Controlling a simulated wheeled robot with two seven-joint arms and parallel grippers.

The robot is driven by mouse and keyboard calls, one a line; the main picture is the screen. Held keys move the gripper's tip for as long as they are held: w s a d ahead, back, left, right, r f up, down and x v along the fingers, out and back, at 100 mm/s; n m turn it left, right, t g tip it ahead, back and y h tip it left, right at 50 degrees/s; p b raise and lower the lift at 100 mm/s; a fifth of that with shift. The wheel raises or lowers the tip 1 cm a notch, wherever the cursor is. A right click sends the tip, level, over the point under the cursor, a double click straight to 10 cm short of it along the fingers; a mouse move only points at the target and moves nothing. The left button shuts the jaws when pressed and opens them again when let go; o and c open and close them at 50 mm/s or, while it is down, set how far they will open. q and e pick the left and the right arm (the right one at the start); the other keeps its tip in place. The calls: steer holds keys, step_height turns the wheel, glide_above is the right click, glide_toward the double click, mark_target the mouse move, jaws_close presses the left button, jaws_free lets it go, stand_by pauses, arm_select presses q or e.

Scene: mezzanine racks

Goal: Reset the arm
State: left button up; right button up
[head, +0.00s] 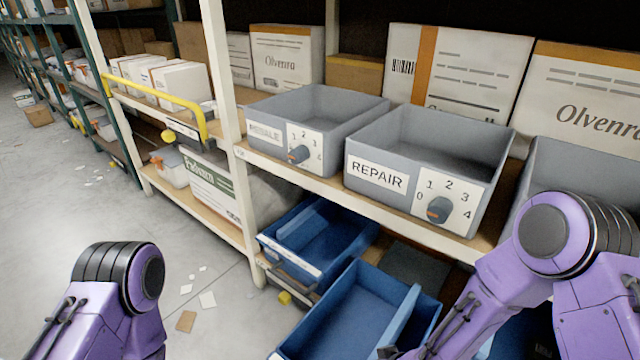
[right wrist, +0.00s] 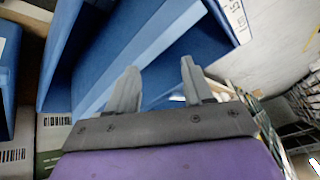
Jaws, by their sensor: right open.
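My right gripper (right wrist: 160,75) shows in the right wrist view with its two grey fingers apart and nothing between them. Blue bins (right wrist: 150,40) fill the view beyond the fingers. I cannot tell whether the fingers touch a bin. In the head view my purple right arm (head: 545,240) comes in at the right, in front of the shelf, and reaches down toward the lower blue bin (head: 345,315). My purple left arm (head: 118,290) is at the bottom left over the floor. Its gripper is out of view.
On the shelf stand a grey REPAIR bin (head: 430,165) and another grey bin (head: 315,125), each with a numbered dial. A second blue bin (head: 315,240) sits low on the rack. A yellow bar (head: 150,92) crosses the shelf front. Floor at left is mostly open, with paper scraps.

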steer(key=s+d+f+m+g+h, duration=0.1)
steer(key=s+d+f+m+h, duration=0.3)
steer(key=s+d, duration=0.5)
steer(key=s+d+f+m+g+h, duration=0.1)
steer(key=s+d+m+h, duration=0.2)
steer(key=s+d+m, duration=0.45)
step_height(320, 180, up, 12)
steer(key=s+d+n+p, duration=0.1)
steer(key=s+p, duration=0.1)
steer(key=p, duration=1)
steer(key=shift+s+d+f+n, duration=0.15)
steer(key=shift+s+d+n, duration=0.05)
steer(key=shift+s+n, duration=0.15)
